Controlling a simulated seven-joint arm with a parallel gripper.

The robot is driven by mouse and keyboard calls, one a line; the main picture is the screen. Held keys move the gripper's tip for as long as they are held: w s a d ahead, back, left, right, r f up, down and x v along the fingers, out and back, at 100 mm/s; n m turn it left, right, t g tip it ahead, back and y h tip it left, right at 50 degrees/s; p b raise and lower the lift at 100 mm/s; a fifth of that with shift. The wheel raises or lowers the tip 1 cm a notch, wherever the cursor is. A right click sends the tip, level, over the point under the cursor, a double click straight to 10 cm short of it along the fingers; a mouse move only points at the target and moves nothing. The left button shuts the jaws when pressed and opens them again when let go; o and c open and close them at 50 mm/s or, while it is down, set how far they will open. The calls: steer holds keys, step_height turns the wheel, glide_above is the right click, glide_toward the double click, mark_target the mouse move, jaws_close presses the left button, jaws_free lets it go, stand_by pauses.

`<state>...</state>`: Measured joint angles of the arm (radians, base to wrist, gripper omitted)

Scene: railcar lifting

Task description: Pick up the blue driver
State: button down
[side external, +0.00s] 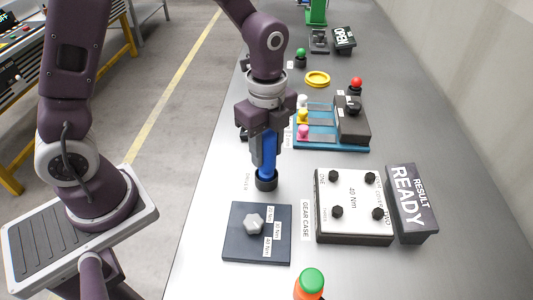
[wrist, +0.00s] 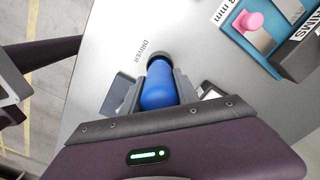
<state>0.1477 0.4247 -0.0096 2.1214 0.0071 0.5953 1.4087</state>
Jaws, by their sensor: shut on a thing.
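The blue driver (side external: 267,158) stands upright between the fingers of my gripper (side external: 264,152) in the side view. Its dark round lower end (side external: 266,182) is at or just above the table, beside the printed word DRIVER; I cannot tell whether it touches. In the wrist view the blue driver (wrist: 158,86) sits between the two grey fingers of my gripper (wrist: 157,92), which are shut on it. The fingers hide part of its sides.
A dark plate with a hex bolt head (side external: 253,224) lies in front of the driver. The white-topped gear case (side external: 353,205) and a READY sign (side external: 410,200) are at right. A blue tray (side external: 325,138) with coloured pegs is behind. An orange bottle with green cap (side external: 310,283) stands at the near edge.

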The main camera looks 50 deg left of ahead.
step_height(320, 180, up, 10)
steer(key=shift+r, duration=0.1)
stand_by(0.4)
steer(key=shift+c, duration=2.2)
jaws_free()
step_height(320, 180, up, 6)
steer(key=shift+r, duration=0.25)
steer(key=shift+c, duration=0.9)
steer(key=shift+r, duration=0.2)
steer(key=shift+c, duration=1.1)
